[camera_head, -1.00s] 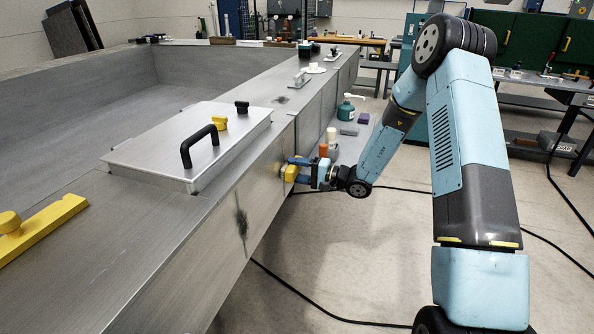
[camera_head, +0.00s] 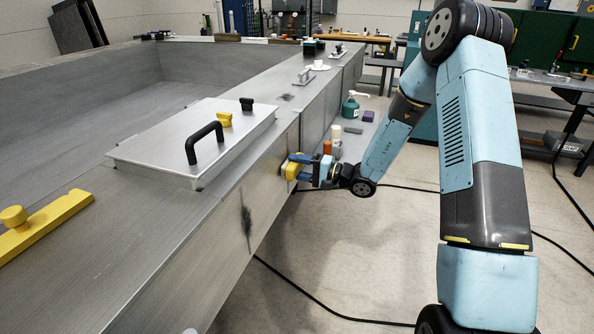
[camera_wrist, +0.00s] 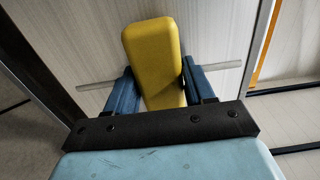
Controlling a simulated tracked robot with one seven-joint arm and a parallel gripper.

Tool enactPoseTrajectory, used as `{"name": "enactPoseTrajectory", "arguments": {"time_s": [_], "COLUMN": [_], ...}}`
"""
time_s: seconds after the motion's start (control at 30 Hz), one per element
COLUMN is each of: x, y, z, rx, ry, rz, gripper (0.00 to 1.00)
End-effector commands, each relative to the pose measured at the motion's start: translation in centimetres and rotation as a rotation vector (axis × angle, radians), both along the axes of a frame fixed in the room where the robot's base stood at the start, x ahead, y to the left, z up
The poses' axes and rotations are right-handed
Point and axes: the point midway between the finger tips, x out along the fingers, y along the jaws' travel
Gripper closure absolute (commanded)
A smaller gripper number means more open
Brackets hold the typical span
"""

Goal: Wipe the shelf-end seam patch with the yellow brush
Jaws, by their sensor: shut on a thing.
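My gripper (camera_head: 300,170) is shut on the yellow brush (camera_head: 291,169), which is at the grey metal side wall below the top edge; contact cannot be told for sure. The wall right behind the brush is hidden, so a seam patch there does not show. A dark smudge (camera_head: 246,220) is on the side wall nearer the camera. Another dark smudge (camera_head: 286,97) is on the top deck.
A lid with a black handle (camera_head: 204,142) lies on the deck. A black cable crosses the open floor.

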Motion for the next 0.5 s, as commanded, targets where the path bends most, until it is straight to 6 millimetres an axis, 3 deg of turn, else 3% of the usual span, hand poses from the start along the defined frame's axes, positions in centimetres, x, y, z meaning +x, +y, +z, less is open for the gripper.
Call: {"name": "enactPoseTrajectory", "arguments": {"time_s": [0.5], "x": [3.2], "y": [-0.9], "z": [0.0], "rx": [0.001], "ry": [-0.001], "rz": [-0.001], "gripper": [0.71]}}
